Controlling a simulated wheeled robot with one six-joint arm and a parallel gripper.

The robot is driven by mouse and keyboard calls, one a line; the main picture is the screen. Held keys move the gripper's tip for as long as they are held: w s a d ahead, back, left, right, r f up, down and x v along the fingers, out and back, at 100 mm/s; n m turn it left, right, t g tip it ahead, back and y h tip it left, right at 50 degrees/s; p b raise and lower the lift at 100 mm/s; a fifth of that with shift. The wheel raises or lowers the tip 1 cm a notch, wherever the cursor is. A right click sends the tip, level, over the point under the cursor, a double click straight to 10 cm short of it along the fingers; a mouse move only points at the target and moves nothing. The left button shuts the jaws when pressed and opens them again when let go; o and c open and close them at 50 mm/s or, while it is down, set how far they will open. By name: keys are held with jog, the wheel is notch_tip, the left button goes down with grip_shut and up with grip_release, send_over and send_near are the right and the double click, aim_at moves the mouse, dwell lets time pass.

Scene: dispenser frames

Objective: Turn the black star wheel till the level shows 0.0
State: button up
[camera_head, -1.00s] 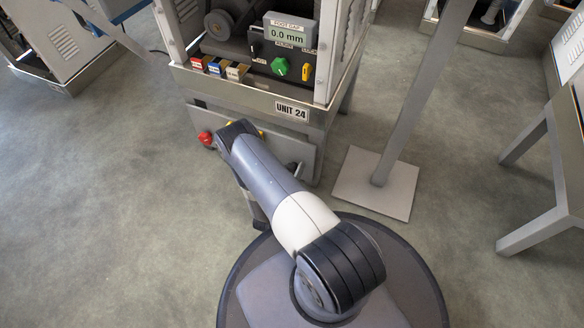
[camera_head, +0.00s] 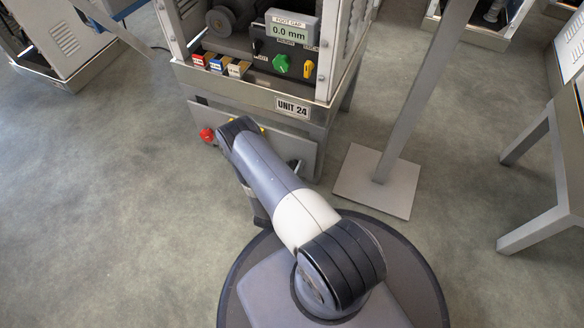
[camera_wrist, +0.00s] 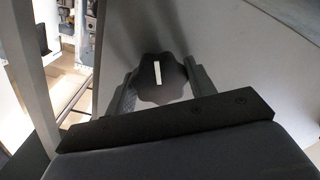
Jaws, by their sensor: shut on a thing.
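In the wrist view, the black star wheel (camera_wrist: 160,88) with a white line on its face sits between the two fingers of my gripper (camera_wrist: 162,84). The fingers are shut on its sides and the white line stands nearly upright. In the head view, the grey display (camera_head: 290,32) labelled FOOT GAP reads 0.0 mm. It is on the front of the machine marked UNIT 24 (camera_head: 292,108). My arm hides the wheel and my gripper in the head view.
Below the display are a green knob (camera_head: 281,63), a yellow switch (camera_head: 307,69) and several coloured blocks. A red button (camera_head: 207,135) is on the lower panel. A post on a floor plate (camera_head: 377,182) stands to the right. Open floor lies left.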

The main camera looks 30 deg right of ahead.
jog(key=m, duration=1.4)
jog(key=shift+s, duration=0.1)
jog(key=m, duration=0.4)
jog(key=shift+m, duration=0.4)
jog(key=o, duration=1)
jog(key=shift+c, duration=0.2)
